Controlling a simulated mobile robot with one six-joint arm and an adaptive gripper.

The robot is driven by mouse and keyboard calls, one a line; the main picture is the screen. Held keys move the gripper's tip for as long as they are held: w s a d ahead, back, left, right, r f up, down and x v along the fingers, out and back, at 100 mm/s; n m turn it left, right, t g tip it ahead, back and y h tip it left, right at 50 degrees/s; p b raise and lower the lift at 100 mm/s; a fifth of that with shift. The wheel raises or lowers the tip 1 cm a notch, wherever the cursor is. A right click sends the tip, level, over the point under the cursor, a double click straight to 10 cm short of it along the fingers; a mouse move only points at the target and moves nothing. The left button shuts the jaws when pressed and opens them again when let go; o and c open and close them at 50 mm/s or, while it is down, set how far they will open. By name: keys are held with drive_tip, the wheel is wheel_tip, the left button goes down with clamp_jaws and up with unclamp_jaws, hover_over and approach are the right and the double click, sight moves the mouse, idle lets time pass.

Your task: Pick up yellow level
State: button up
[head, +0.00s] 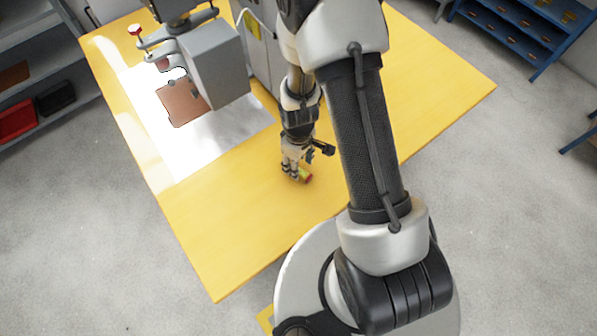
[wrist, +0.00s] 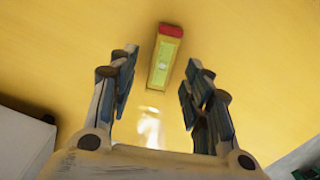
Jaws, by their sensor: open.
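The yellow level (wrist: 163,62) is a short yellow-green bar with a red end and a small vial in its face. It lies on the yellow table (head: 220,235). In the wrist view it sits ahead of my gripper (wrist: 158,75), roughly centred between the two open fingers. In the head view the level (head: 306,177) shows just beside the fingertips of my gripper (head: 291,172), partly hidden by them. My gripper is open, pointing down at the table, with nothing held. Whether the fingers touch the level cannot be told.
A grey machine (head: 218,62) stands on the table at the upper left, above a white sheet (head: 225,130) with a brown plate (head: 183,104). Bare table lies around the level. Blue shelving (head: 515,30) stands at the upper right, and a shelf with a red bin (head: 17,119) at the left.

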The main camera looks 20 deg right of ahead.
drive_tip(key=f, duration=0.1)
drive_tip(key=f+b, duration=0.1)
drive_tip(key=f, duration=0.1)
drive_tip(key=shift+w+a+f, duration=0.1)
drive_tip(key=shift+a+f, duration=0.1)
drive_tip(key=shift+f, duration=0.1)
drive_tip(key=shift+r, duration=0.1)
drive_tip(key=shift+c, duration=0.6)
clamp_jaws()
